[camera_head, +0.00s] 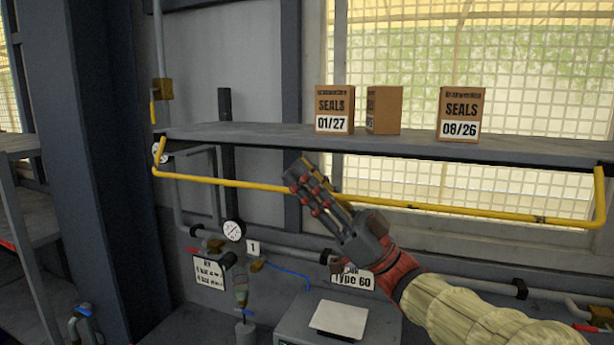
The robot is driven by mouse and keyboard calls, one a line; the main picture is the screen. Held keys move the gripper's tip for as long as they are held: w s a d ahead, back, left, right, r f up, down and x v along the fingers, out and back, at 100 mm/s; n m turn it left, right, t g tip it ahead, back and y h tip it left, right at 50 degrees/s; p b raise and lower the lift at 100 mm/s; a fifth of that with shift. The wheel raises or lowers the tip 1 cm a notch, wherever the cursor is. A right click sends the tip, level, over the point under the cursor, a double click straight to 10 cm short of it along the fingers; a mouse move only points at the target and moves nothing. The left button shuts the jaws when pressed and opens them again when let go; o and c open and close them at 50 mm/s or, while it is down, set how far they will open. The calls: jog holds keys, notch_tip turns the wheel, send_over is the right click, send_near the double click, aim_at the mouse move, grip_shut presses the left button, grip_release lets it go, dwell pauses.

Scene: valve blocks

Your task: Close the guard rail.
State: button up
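The yellow guard rail (230,183) runs across the view just below the front edge of the grey shelf (240,134). Its ends bend upward at the shelf's left and right sides. My gripper (304,174) reaches up from the lower right, with its red and grey fingers over the rail left of its middle. The fingers hide a short piece of the rail. I cannot tell whether they touch it or are closed around it.
Below are pipes, a gauge (233,230) and a grey case with a white sheet (339,319). A dark column (95,150) stands left.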

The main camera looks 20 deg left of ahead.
jog(key=shift+c, duration=1.3)
jog(key=c, duration=0.4)
grip_shut()
